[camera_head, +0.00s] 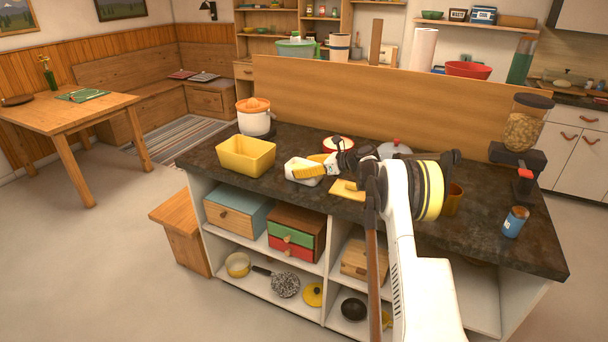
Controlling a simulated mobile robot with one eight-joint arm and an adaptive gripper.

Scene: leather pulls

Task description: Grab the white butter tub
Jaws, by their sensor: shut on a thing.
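The white butter tub (292,164) stands on the dark countertop, right of the yellow rectangular bin. My gripper (308,165) reaches in from the right, with its yellow fingers at the tub's right side. It is shut on the tub. The fingers hide part of the tub's right end and inside. The tub looks upright; I cannot tell whether its base touches the counter.
The yellow bin (246,155) and an orange-topped white juicer (255,116) stand to the left. A yellow board (347,190) lies close in front of my wrist. A red-rimmed pot (338,142) is behind. A blue can (515,221) stands at right. A wooden panel (400,95) rises behind the counter.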

